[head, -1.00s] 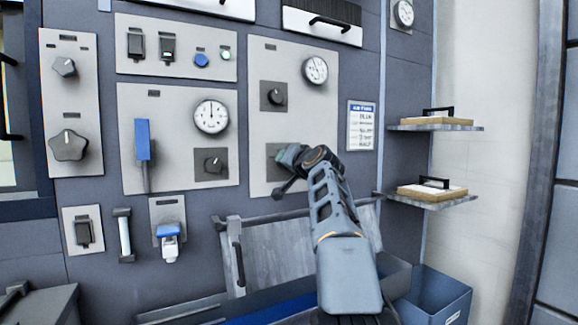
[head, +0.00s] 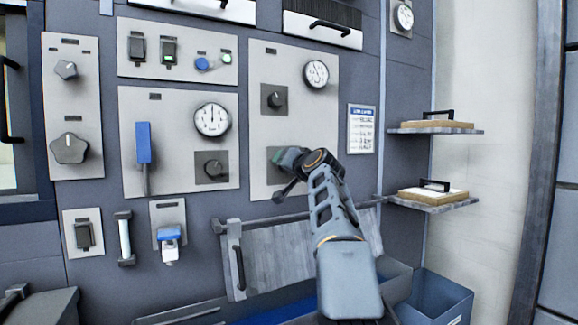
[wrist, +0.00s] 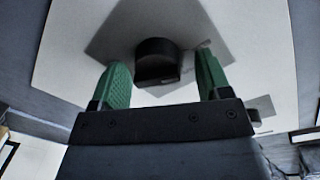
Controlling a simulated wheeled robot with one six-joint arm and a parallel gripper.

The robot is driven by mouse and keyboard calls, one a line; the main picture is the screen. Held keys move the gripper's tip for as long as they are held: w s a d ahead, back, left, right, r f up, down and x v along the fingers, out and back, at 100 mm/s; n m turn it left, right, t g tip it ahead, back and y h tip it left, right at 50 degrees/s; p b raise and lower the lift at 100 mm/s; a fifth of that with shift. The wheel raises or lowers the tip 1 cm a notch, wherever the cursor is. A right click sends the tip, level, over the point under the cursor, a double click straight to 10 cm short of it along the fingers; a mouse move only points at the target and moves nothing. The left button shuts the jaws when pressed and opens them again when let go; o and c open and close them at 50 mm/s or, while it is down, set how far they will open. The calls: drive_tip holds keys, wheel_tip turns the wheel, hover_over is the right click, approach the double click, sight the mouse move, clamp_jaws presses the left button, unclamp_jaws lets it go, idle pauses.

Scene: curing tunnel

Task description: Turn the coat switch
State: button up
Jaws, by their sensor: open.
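My gripper (head: 281,157) reaches up to the lower part of the tall right-hand panel (head: 296,60) in the head view. It covers most of the lower square switch plate there. In the wrist view my gripper (wrist: 162,72) is open, with a green finger on either side of a black rotary knob (wrist: 156,58) on a grey plate (wrist: 188,28). A gap shows between the knob and each finger. Another black rotary switch (head: 275,99) sits above on the same panel, below a round gauge (head: 316,73). I cannot read which switch is labelled coat.
A middle panel (head: 170,105) carries a blue lever (head: 144,143), a gauge (head: 212,119) and a rotary switch (head: 212,168). Shelves (head: 436,129) stick out at right, above a blue bin (head: 437,300).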

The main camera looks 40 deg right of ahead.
drive_tip(key=shift+s, duration=0.15)
drive_tip(key=b+v, duration=0.2)
drive_tip(key=v, duration=1.1)
drive_tip(key=shift+s, duration=0.3)
drive_tip(key=a+f+n+g+y+p, duration=0.2)
drive_tip(key=a+f+g+p, duration=0.15)
drive_tip(key=a+p, duration=0.55)
drive_tip(key=a+f+n+g+y+p, duration=0.2)
drive_tip(key=a+g+p, duration=0.2)
drive_tip(key=a+p, duration=0.45)
drive_tip(key=s+a+f+n+g+p, duration=0.4)
drive_tip(key=s+a+f+g+p, duration=0.2)
drive_tip(key=s+p, duration=0.6)
drive_tip(key=shift+a+f+n+h+p, duration=0.35)
drive_tip(key=shift+a+f+p, duration=0.35)
drive_tip(key=shift+f+p, duration=0.4)
